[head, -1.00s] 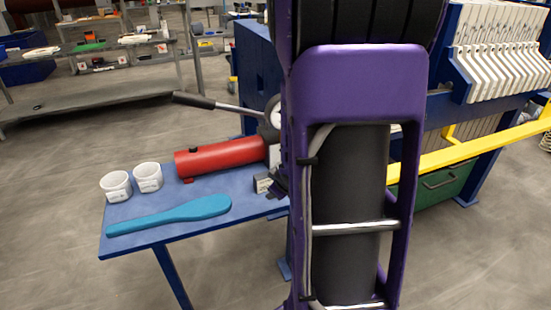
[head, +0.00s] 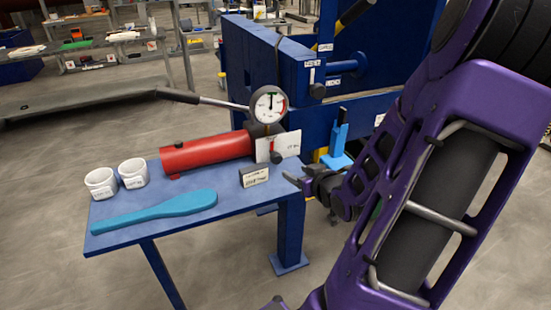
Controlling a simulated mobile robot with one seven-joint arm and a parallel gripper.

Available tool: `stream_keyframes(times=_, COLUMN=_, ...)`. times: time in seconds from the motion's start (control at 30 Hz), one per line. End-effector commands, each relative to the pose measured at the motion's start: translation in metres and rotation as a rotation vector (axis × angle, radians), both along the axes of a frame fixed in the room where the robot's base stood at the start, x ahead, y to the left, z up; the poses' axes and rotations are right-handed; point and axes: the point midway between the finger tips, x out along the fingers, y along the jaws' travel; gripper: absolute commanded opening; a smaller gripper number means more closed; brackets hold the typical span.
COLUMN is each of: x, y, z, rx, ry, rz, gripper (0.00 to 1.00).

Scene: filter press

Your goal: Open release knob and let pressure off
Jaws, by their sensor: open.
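A red hydraulic pump cylinder (head: 208,153) lies on the blue table, with a long lever handle (head: 180,97) reaching up to the left. A round white gauge (head: 268,105) stands at its right end. Below the gauge, a small dark knob (head: 275,156) with a reddish part sits in front of a white plate (head: 291,146) whose lettering is too small to read. My gripper (head: 288,179) is open and empty at the table's right edge, right of and slightly below the knob, apart from it. Its fingers point left and are partly blurred into the dark wrist.
The blue table (head: 110,232) bears two white cups (head: 101,183), (head: 133,172), a teal paddle (head: 155,211) and a small label block (head: 254,176). A blue press frame (head: 262,60) with another black knob (head: 317,90) stands behind. A blue upright tool (head: 338,140) stands right of the table.

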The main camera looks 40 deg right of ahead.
Motion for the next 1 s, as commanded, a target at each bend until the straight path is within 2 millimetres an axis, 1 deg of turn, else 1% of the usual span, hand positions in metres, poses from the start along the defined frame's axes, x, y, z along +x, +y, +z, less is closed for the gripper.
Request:
stream_keyframes(times=0.07, x=-0.003, y=-0.004, z=0.004, rx=0.007, ry=-0.025, rz=-0.016, gripper=0.57)
stream_keyframes(times=0.17, x=-0.002, y=-0.006, z=0.006, rx=0.009, ry=-0.038, rz=-0.022, gripper=0.57)
stream_keyframes(times=0.27, x=0.005, y=-0.007, z=0.002, rx=0.009, ry=-0.041, rz=-0.019, gripper=0.57)
stream_keyframes(times=0.37, x=0.019, y=-0.010, z=-0.006, rx=0.010, ry=-0.040, rz=-0.019, gripper=0.57)
stream_keyframes(times=0.8, x=0.105, y=-0.030, z=-0.042, rx=0.011, ry=-0.039, rz=-0.018, gripper=0.57)
stream_keyframes(times=1.0, x=0.136, y=-0.039, z=-0.054, rx=0.010, ry=-0.038, rz=-0.020, gripper=0.57)
